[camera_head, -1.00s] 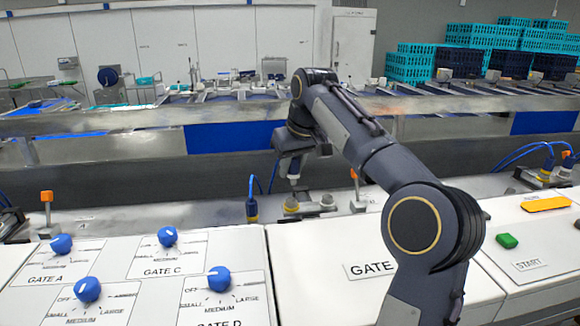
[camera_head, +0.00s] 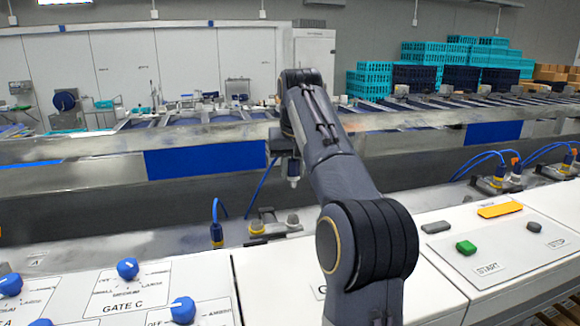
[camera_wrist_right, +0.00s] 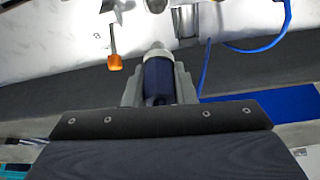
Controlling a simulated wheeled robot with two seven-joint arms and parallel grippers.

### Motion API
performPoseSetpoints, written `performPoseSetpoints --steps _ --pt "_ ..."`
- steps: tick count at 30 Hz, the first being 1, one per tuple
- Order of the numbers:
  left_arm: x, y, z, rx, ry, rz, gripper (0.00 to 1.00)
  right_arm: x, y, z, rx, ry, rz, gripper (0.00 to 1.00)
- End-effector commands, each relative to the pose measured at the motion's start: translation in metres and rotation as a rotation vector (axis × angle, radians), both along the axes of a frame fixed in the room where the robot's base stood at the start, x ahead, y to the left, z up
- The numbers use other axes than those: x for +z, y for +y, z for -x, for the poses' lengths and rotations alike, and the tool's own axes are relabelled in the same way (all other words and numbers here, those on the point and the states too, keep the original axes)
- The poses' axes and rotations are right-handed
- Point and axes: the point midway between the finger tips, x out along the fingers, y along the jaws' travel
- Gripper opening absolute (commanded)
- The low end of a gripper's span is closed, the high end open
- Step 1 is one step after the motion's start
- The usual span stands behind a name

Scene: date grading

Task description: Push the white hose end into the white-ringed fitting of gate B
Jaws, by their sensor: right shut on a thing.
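My right gripper (camera_head: 290,166) is shut on the white hose end (camera_head: 293,180), which hangs tip down above the machine ledge. In the right wrist view the hose end (camera_wrist_right: 158,80) is a dark blue cylinder with a whitish ring and grey tip, between the grey fingers (camera_wrist_right: 155,85). A clear gap separates it from the fitting block below, where a grey fitting (camera_head: 292,220) and a tan-ringed fitting (camera_head: 256,228) show. I cannot tell which fitting has the white ring. My left gripper is out of view.
A yellow-ringed blue hose (camera_head: 216,232) stands left of the fittings. An orange-tipped lever (camera_wrist_right: 115,62) and a blue hose (camera_wrist_right: 262,45) show in the wrist view.

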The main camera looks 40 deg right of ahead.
Motion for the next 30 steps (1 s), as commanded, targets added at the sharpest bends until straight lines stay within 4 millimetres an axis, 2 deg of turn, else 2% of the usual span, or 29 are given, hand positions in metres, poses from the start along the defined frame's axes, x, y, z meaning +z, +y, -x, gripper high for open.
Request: performPoseSetpoints --steps 15,30 --pt "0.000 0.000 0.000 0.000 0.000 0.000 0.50 -0.040 0.000 0.000 0.002 0.001 0.000 0.00" --pt "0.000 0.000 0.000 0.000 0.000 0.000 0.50 -0.049 0.001 0.000 0.003 -0.001 0.001 0.00"
